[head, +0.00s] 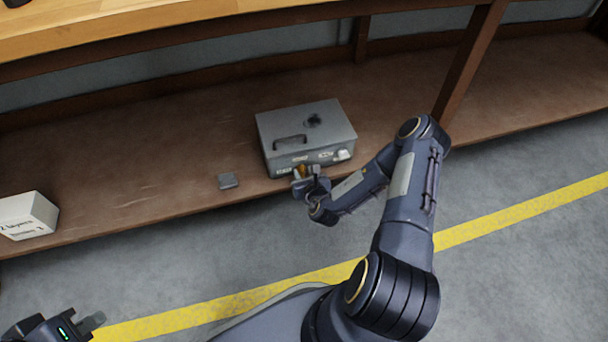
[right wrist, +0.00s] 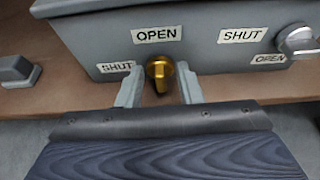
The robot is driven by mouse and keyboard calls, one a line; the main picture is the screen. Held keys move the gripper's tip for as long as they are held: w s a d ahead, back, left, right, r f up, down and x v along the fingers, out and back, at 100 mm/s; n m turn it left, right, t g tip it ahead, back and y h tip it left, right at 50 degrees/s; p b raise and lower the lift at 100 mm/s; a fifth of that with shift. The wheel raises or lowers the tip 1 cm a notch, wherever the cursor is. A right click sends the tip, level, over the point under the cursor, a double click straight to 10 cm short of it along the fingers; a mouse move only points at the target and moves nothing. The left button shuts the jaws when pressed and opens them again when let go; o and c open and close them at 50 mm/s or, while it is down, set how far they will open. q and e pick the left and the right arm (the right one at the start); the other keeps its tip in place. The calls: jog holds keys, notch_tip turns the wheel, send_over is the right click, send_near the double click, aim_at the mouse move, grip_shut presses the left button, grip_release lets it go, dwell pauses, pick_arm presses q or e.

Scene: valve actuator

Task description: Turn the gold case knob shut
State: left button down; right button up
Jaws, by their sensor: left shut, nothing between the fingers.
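The gold knob (right wrist: 159,72) is on the front face of a grey metal case (head: 305,130), with an OPEN label above it and a SHUT label to its left. My right gripper (right wrist: 160,88) is at the case front, its two fingers on either side of the knob. In the head view the gold knob (head: 299,170) is partly hidden by the right gripper (head: 307,178). My left gripper (head: 96,321) is shut and empty at the bottom left, far from the case.
A silver knob (right wrist: 297,40) with SHUT and OPEN labels is at the right of the case front. A small grey block (head: 228,181) lies left of the case on the brown shelf (head: 130,150). A white labelled box (head: 28,216) stands further left. A wooden post (head: 468,65) rises at right.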

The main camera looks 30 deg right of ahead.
grip_shut()
